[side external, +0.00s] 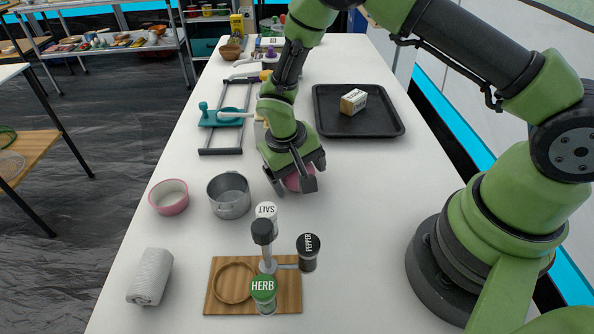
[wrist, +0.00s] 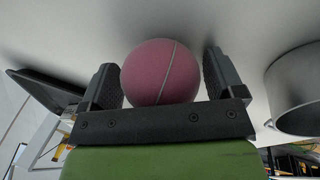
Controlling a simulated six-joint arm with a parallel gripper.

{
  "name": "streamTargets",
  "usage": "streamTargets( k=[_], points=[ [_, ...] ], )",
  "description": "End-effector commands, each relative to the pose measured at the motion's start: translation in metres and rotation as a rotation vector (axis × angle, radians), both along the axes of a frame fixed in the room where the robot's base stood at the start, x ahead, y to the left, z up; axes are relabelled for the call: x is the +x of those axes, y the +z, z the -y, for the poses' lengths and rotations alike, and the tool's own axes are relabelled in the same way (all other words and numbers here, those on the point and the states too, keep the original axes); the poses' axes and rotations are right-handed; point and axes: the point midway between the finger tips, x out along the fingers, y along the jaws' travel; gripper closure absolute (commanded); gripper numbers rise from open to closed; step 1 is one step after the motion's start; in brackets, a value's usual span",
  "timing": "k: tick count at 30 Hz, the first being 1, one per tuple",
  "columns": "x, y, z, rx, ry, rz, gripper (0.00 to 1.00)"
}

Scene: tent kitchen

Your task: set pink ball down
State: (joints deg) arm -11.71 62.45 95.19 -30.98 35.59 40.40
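The pink ball (wrist: 160,72), with a thin pale seam, sits between the two dark fingers of my gripper (wrist: 162,78) in the wrist view. Both fingers meet its sides, so my gripper looks shut on it. In the side view my gripper (side external: 295,184) points down low over the white table, and part of the pink ball (side external: 292,182) shows between the fingers. The fingers hide much of it there. I cannot tell whether the ball touches the table.
A grey metal pot (side external: 229,196) and a pink bowl (side external: 169,197) stand to the left. A black tray (side external: 392,121) holding a small box (side external: 353,102) lies behind.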

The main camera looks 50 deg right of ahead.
Motion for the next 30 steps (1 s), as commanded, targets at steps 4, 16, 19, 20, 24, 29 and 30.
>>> streamTargets(
  k=[4, 16, 19, 20, 24, 29, 30],
  points=[
    [0.001, 0.000, -0.001, 0.002, 0.006, 0.003, 0.05],
    [0.006, 0.057, -0.013, 0.003, 0.005, 0.010, 0.05],
    [0.007, 0.079, -0.017, 0.003, 0.005, 0.008, 0.05],
    [0.007, 0.085, -0.019, 0.002, 0.004, 0.009, 0.05],
    [0.009, 0.107, -0.023, 0.002, 0.004, 0.006, 0.05],
    [0.008, 0.118, -0.026, 0.001, 0.004, 0.003, 0.05],
    [0.008, 0.120, -0.026, 0.002, 0.003, 0.002, 0.05]
  ],
)
